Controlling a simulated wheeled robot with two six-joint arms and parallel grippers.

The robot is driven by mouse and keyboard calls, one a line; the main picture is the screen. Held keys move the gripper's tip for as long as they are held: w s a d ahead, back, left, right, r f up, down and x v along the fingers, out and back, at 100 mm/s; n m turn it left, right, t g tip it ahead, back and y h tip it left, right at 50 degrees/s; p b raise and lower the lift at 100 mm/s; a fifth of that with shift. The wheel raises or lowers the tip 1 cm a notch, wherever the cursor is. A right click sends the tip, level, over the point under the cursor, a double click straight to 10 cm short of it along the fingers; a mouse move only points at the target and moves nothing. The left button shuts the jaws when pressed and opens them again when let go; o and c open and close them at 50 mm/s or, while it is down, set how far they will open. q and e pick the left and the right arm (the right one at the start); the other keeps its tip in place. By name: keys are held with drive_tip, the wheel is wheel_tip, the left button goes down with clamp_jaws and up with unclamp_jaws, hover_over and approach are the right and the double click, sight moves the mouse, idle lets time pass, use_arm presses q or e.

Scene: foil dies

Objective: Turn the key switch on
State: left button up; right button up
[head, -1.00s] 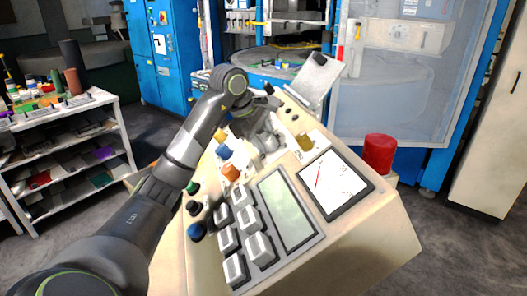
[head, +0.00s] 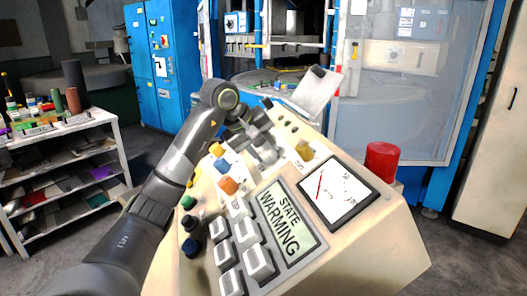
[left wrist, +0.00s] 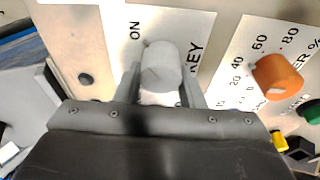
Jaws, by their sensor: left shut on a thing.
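The key switch (left wrist: 161,66) is a grey round knob on a white plate lettered ON and KEY. A small mark on the knob's edge lies on the side towards the word ON. My left gripper (left wrist: 160,92) is shut on the knob, one finger at each side. In the head view my left gripper (head: 262,148) reaches down onto the sloping console from the left, and it hides most of the switch. My right gripper is not in view.
The beige console (head: 375,245) carries white buttons (head: 258,262), a dial meter (head: 340,193) and coloured knobs, among them an orange knob (left wrist: 278,76) beside the key plate. A shelf (head: 62,165) stands at the left.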

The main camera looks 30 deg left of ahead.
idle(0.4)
use_arm(q)
drive_tip(key=o, duration=1)
drive_tip(key=shift+s+a+r, duration=0.1)
drive_tip(key=shift+s+r, duration=0.15)
drive_tip(key=shift+r, duration=0.15)
drive_tip(key=v, duration=1.6)
drive_tip(key=shift+s+b, duration=0.2)
drive_tip(key=shift+b, duration=0.1)
drive_tip(key=shift+a+r, duration=0.1)
drive_tip(key=shift+r, duration=0.05)
